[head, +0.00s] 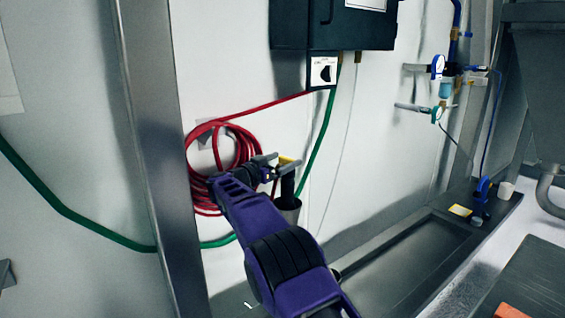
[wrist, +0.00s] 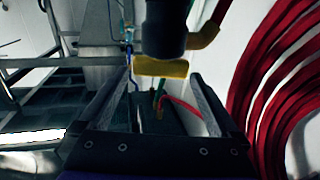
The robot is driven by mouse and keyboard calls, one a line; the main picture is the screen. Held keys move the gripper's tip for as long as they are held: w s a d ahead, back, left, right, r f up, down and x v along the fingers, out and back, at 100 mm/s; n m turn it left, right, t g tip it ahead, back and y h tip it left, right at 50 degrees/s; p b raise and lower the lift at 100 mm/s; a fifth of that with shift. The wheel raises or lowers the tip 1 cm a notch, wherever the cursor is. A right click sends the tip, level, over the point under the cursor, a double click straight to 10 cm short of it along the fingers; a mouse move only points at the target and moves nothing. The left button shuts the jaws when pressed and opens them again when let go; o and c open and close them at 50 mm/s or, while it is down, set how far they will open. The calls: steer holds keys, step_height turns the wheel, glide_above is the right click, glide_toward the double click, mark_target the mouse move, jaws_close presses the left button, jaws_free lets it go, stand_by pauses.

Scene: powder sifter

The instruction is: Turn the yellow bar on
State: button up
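The yellow bar (wrist: 160,68) is a short, flat handle below a dark round fitting in the wrist view. A small part of the yellow bar (head: 286,159) also shows in the head view, beside the red hose coil. My gripper (wrist: 162,77) is open, with one finger on each side of the bar near the fingertips. I see no clear contact between fingers and bar. In the head view my gripper (head: 280,163) reaches to the bar from the front left, and its fingers partly hide the bar.
A coiled red hose (head: 203,190) hangs on the wall close to my gripper; it fills the right of the wrist view (wrist: 265,90). A metal post (head: 155,150) stands left of my arm. A dark box (head: 350,25) is above. A grey trough (head: 400,262) lies at right.

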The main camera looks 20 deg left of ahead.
steer(key=b+v, duration=0.1)
steer(key=v, duration=1.6)
steer(key=shift+s, duration=0.25)
steer(key=shift+c, duration=0.2)
